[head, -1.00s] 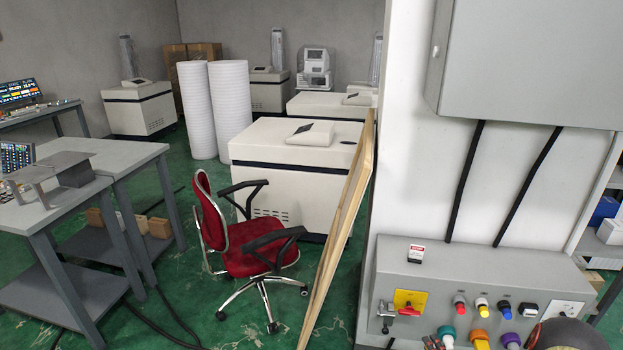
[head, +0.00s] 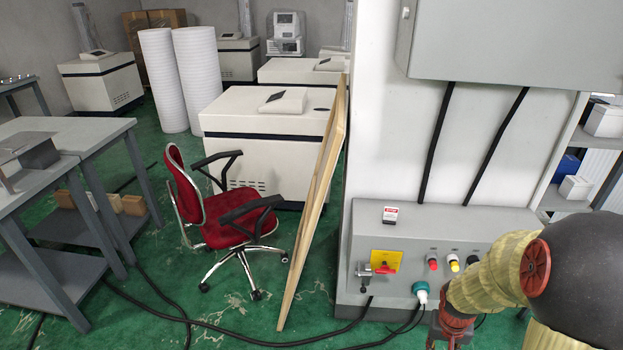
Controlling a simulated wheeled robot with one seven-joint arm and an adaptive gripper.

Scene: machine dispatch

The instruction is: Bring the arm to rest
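My arm (head: 497,275), with a pale yellow ribbed cover and a large dark rounded joint, reaches in from the lower right of the head view. At its end, the red and dark part that appears to be my gripper (head: 452,325) is cut off by the bottom edge. Its fingertips do not show clearly, and I cannot tell whether it is open or holds anything. It is in front of the lower part of a grey control panel (head: 345,255), whose right side the arm hides.
A red office chair (head: 216,218) stands nearby. Cables cross the green floor. Grey tables (head: 75,130) stand at left, shelves at right.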

